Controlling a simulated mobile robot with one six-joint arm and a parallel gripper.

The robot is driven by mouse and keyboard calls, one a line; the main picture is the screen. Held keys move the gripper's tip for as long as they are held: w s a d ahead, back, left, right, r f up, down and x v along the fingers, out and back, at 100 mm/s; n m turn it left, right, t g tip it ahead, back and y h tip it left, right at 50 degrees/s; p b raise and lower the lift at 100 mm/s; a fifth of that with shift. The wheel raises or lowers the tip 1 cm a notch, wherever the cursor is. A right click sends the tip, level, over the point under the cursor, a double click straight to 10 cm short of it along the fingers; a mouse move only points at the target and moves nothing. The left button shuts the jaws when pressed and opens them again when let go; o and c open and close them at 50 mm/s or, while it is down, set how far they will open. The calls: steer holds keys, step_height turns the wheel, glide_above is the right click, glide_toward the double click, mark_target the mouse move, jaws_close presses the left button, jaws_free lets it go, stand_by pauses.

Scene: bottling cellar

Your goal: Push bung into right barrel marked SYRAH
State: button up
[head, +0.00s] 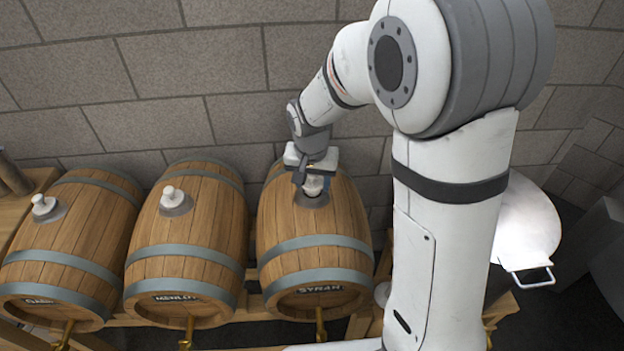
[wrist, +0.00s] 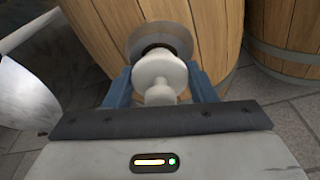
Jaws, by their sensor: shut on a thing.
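The right barrel (head: 318,228) lies on its side on a wooden rack, with the word SYRAH on its front end. My gripper (head: 313,181) is over the round grey bung-hole plate on its top. In the wrist view my two blue fingers are shut on a white bung (wrist: 158,72), one finger on each side. The bung's far end is at the plate (wrist: 159,34), with a dark part of the hole showing beside it. How deep the bung sits is hidden. In the head view the gripper covers much of the bung.
A middle barrel marked MERLOT (head: 192,233) and a left barrel (head: 78,236) stand alongside, each with a white bung in its top. Brass taps (head: 187,331) stick out below the barrels. A stone block wall (head: 160,65) is close behind. A round pale object (head: 527,225) is at the right.

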steer(key=shift+f+b, duration=0.45)
steer(key=shift+f, duration=0.1)
